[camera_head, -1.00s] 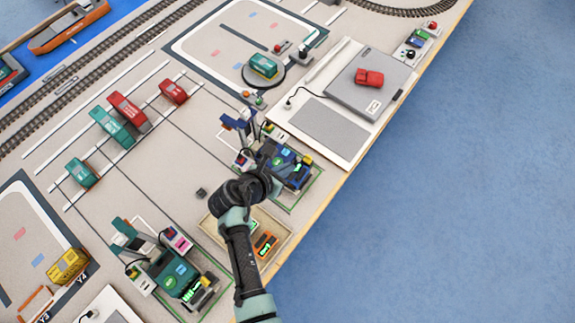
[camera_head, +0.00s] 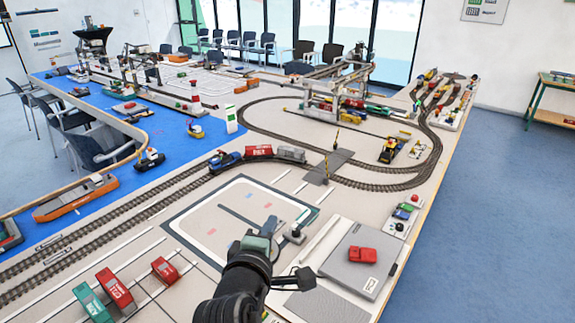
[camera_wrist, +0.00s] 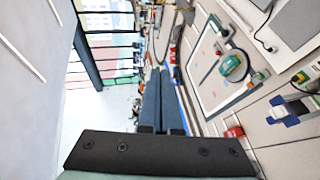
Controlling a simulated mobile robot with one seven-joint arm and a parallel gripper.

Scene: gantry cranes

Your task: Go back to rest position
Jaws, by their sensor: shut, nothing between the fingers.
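My gripper (camera_wrist: 161,72) is shut and empty; in the wrist view its two dark blue fingers lie together and point out over the room. In the head view my dark wrist stands at the lower middle, raised in front of the layout, and mostly hides the gripper. It is apart from the laptop-like grey panel (camera_head: 345,280) to its right.
A red car (camera_head: 362,254) sits on the grey panel. Red (camera_head: 113,288) and teal (camera_head: 91,303) containers lie at lower left. Tracks, a gantry crane (camera_head: 337,90) and a train (camera_head: 258,151) stand farther back. Blue floor (camera_head: 480,230) at right is clear.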

